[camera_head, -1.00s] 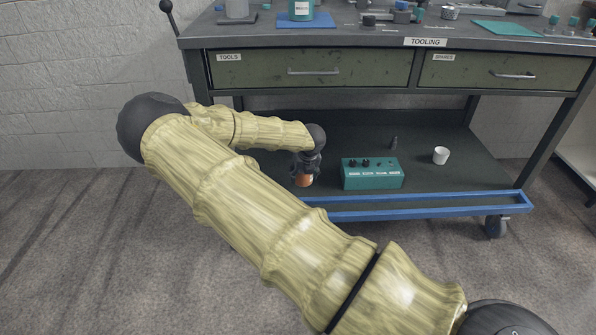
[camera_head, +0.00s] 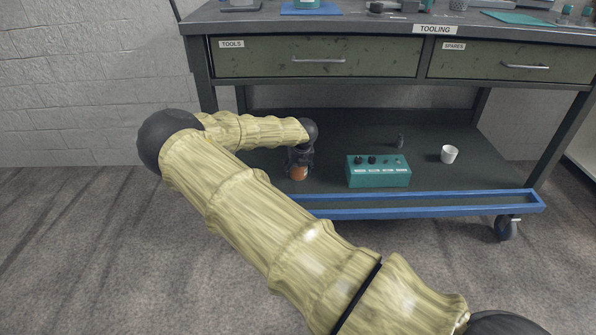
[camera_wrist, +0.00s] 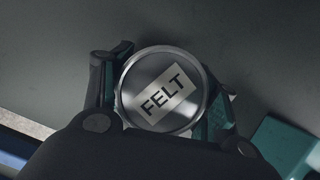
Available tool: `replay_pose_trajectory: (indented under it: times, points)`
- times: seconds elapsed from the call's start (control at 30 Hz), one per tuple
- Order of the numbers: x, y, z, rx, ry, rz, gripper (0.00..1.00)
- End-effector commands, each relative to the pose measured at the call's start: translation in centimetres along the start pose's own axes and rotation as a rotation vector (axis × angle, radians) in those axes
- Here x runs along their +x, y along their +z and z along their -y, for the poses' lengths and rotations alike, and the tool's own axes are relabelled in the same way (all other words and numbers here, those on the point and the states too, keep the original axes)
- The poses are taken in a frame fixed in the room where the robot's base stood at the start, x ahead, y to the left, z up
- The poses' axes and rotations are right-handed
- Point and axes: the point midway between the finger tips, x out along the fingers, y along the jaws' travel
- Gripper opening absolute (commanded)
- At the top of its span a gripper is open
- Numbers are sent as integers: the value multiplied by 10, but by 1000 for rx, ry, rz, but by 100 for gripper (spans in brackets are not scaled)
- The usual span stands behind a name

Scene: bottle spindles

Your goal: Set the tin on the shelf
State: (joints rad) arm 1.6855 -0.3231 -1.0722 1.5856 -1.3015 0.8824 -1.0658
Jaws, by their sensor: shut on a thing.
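A round tin (camera_wrist: 161,90) with a metal rim and a label reading FELT sits between my gripper's fingers in the wrist view. In the head view the tin's orange-brown side (camera_head: 298,173) shows below my gripper (camera_head: 299,166). My gripper (camera_wrist: 160,95) is shut on the tin, low over the left part of the cart's dark lower shelf (camera_head: 345,125). The tin looks upright. I cannot tell whether its base touches the shelf.
A teal control box (camera_head: 379,171) stands right of the tin; its edge shows in the wrist view (camera_wrist: 285,145). A small dark object (camera_head: 400,141) and a white cup (camera_head: 449,154) stand further right. A blue rail (camera_head: 430,204) runs along the shelf's front. Drawers (camera_head: 318,62) hang above.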

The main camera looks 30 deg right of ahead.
Motion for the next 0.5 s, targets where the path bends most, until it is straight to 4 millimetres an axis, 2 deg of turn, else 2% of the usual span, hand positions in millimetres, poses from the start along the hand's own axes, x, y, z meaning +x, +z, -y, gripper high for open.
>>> replay_pose_trajectory:
  times: [0.3, 0.33, 0.43, 0.5]
  points:
    - [0, 0, 0, 0, 0, 1, 26]
    - [1, 0, 0, 0, 0, 0, 61]
    - [1, 0, 0, 0, 0, 0, 79]
    - [1, 0, 0, 0, 0, 0, 81]
